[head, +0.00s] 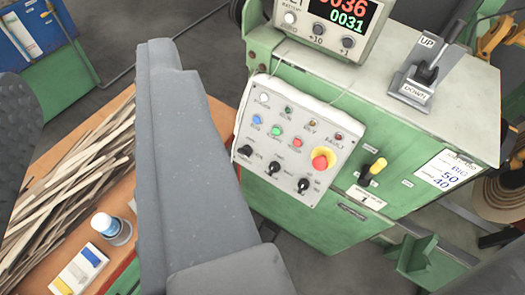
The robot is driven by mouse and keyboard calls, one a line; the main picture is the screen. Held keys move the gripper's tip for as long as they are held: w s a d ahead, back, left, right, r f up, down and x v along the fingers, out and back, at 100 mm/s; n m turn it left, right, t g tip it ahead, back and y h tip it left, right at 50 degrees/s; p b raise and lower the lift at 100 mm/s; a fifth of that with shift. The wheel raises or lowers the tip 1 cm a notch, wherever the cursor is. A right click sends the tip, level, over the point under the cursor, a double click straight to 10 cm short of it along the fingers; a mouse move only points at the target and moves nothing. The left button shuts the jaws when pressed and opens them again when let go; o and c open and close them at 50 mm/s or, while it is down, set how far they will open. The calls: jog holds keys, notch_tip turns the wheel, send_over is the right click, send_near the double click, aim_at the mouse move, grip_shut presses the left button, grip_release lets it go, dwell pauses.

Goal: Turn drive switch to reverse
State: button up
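A white control panel (298,140) is fixed to the front of a green machine (400,130). Its lower row has three black rotary knobs: left (246,150), middle (274,167) and right (303,185). Their labels are too small to read, so I cannot tell which is the drive switch. A yellow-tipped lever (376,168) sits on the machine right of the panel. A grey part of my arm or gripper (190,170) fills the left middle, apart from the knobs in the picture. I cannot make out two fingertips.
The panel also has a red-and-yellow button (322,159), coloured buttons and lamps. Above are a digital display (333,18) and an UP/DOWN lever (432,68). An orange table (115,113) at left holds wooden strips (65,185) and a small bottle (112,230). A green bracket (428,258) juts out lower right.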

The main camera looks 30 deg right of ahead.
jog(key=w+a+f+m+t+y+b, duration=0.1)
jog(key=w+a+f+y+b, duration=0.3)
jog(key=w+f, duration=0.75)
jog(key=w+f+m+t+h, duration=0.1)
jog(key=w+f+m+h, duration=0.2)
jog(key=w+f, duration=0.35)
jog(key=m+g+h+b, duration=0.6)
jog(key=g+h, duration=0.1)
jog(key=h, duration=0.8)
send_near(272, 168)
jog(key=shift+t, duration=0.3)
jog(key=b+x, duration=0.1)
jog(key=x, duration=0.3)
jog(key=b+x, duration=0.1)
jog(key=x, duration=0.4)
jog(key=shift+s+f, duration=0.15)
jog(key=shift+f, duration=0.05)
